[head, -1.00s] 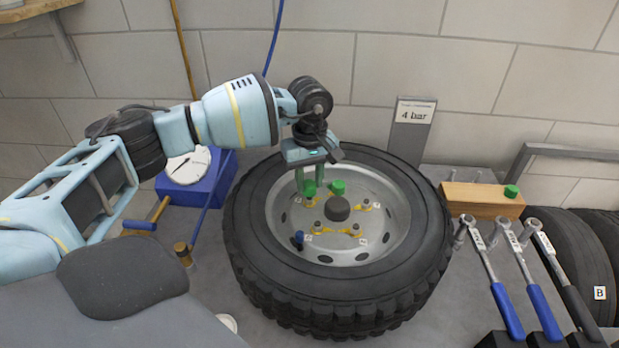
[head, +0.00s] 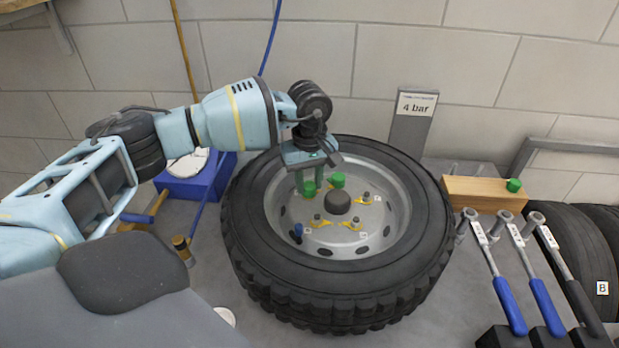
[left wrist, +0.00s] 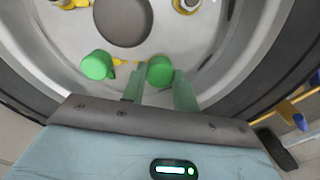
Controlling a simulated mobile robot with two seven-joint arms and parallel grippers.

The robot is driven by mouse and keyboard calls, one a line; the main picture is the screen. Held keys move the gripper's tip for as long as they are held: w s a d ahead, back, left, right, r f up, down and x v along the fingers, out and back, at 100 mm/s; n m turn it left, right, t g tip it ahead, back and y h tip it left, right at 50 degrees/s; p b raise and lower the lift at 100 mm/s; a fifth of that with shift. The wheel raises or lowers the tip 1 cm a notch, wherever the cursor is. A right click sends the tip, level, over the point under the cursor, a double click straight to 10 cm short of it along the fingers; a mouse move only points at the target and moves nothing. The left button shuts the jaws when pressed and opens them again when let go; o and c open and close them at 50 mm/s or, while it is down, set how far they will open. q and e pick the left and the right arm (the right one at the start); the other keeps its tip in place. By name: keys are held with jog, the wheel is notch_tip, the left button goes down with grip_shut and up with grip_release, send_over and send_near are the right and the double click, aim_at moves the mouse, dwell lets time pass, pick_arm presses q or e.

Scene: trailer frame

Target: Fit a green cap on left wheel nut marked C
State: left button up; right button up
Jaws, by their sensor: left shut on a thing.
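My left gripper (head: 308,182) points down over the upper left of the wheel hub, its fingers shut on a green cap (head: 309,188). In the left wrist view this held cap (left wrist: 160,70) sits between the two green fingers. A second green cap (head: 337,180) sits on the hub just right of it, and also shows in the left wrist view (left wrist: 97,65). Bare nuts with yellow pointers (head: 318,219) show on the hub. The small letter tags are too small to read, and the nut under the held cap is hidden. My right gripper is not in view.
The tyre (head: 245,250) lies flat. A wooden block (head: 475,194) with another green cap (head: 514,185) and several torque wrenches (head: 540,300) are at right. A blue gauge box (head: 205,188) stands behind left.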

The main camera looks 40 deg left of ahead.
pick_arm(q)
jog(key=shift+f, duration=0.2)
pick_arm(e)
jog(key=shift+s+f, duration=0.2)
pick_arm(q)
jog(key=o, duration=1)
jog(key=shift+o, duration=0.6)
jog(key=o, duration=0.4)
jog(key=shift+r, duration=0.1)
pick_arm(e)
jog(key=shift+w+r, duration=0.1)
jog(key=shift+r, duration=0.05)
pick_arm(q)
jog(key=shift+r+p, duration=1.95)
jog(key=shift+r, duration=2)
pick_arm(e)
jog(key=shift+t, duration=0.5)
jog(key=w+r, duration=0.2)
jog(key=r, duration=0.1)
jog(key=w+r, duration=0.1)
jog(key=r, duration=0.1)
pick_arm(q)
jog(key=shift+f, duration=0.1)
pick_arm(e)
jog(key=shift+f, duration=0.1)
